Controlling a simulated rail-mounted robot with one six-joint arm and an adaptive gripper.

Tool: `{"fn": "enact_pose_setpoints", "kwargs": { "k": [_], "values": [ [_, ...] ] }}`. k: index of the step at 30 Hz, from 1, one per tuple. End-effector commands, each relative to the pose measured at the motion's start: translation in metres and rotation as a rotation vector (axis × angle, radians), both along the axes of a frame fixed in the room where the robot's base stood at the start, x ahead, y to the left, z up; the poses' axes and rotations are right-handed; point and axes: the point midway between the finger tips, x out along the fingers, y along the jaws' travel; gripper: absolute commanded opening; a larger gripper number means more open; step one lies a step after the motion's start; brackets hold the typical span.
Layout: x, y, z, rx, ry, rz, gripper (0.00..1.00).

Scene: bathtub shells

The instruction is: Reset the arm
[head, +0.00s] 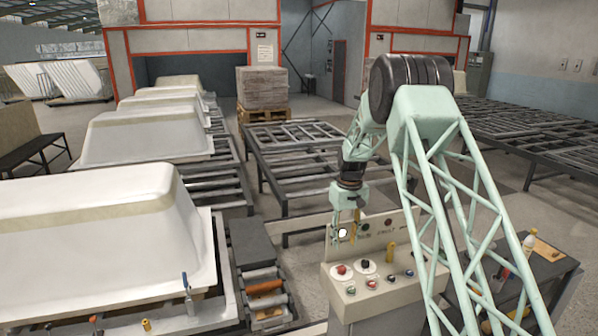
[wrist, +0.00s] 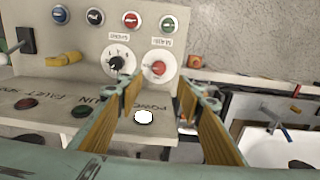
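My gripper (head: 346,238) hangs from the green lattice arm, pointing down in front of the upright back panel of a beige control console (head: 385,297). In the wrist view my gripper (wrist: 165,84) is open, with two yellow-padded fingers apart and nothing between the tips. The fingertips appear over the console's red knob (wrist: 157,68) and black-and-white knob (wrist: 118,62); I cannot tell the exact gap. A white lit lamp (wrist: 144,117) marked POWER shows between the fingers and also in the head view (head: 342,232).
Several coloured buttons line the console, beside a yellow switch (wrist: 62,59). White bathtub shells (head: 90,225) stand at left by a roller conveyor (head: 265,285). A side table (head: 535,265) with a bottle (head: 528,243) stands right. Metal frame tables (head: 300,150) lie behind.

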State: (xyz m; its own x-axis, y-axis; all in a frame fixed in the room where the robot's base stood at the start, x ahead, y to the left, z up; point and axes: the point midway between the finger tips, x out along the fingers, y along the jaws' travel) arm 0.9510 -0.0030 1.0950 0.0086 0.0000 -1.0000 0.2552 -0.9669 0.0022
Motion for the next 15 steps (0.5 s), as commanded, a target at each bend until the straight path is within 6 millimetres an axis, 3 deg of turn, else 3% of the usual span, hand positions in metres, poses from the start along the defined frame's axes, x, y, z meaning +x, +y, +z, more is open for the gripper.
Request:
{"fn": "enact_pose_setpoints", "kwargs": {
  "k": [15],
  "values": [
    [-0.045,0.001,0.08,0.001,-0.038,-0.028,0.34]
  ]
}}
